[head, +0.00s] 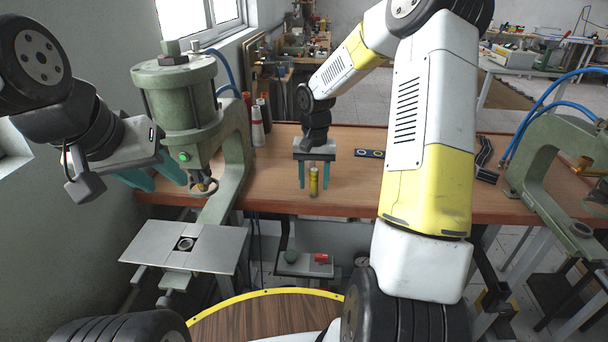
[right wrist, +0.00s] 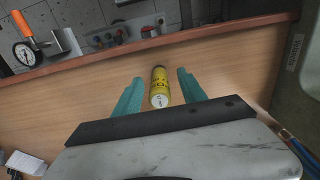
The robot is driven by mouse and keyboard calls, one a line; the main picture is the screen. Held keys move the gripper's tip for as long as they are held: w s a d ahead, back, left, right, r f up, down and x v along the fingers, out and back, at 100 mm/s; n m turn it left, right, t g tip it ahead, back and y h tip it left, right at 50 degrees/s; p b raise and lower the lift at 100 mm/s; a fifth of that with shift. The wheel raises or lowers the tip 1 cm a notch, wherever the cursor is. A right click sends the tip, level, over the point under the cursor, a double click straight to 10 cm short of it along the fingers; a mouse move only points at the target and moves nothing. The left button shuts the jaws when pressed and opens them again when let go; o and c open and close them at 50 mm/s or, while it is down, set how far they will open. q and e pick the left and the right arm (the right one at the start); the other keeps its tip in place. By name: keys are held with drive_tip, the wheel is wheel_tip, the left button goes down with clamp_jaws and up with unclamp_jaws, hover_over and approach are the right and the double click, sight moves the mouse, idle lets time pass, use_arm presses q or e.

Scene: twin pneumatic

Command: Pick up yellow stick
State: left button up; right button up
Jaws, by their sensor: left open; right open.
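The yellow stick (head: 314,181) stands upright on the wooden table near its front edge, a short yellow cylinder with dark markings. My right gripper (head: 316,186) is open above and around it, with one teal finger on each side. In the right wrist view the stick (right wrist: 160,87) sits between the two fingers of the right gripper (right wrist: 159,92), with a gap on both sides. My left gripper (head: 160,180) is open and empty at the left, beside the green press.
A green pneumatic press (head: 180,100) with a metal plate (head: 190,262) stands at the left, and another green press (head: 545,160) at the right. Spray cans (head: 257,125) stand behind the left press. The table around the stick is clear.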

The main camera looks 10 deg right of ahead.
sight(314, 169)
clamp_jaws()
drive_tip(key=shift+r, duration=0.15)
drive_tip(key=shift+r, duration=0.55)
wheel_tip(314, 169, up, 2)
drive_tip(key=shift+r, duration=0.1)
drive_tip(key=s+a, duration=0.3)
drive_tip(key=s, duration=0.4)
drive_tip(key=s+a+r, duration=0.1)
drive_tip(key=s+a, duration=0.2)
drive_tip(key=s, duration=0.4)
drive_tip(key=shift+s+a+r, duration=0.25)
drive_tip(key=shift+s, duration=0.1)
drive_tip(key=c, duration=0.7)
unclamp_jaws()
clamp_jaws()
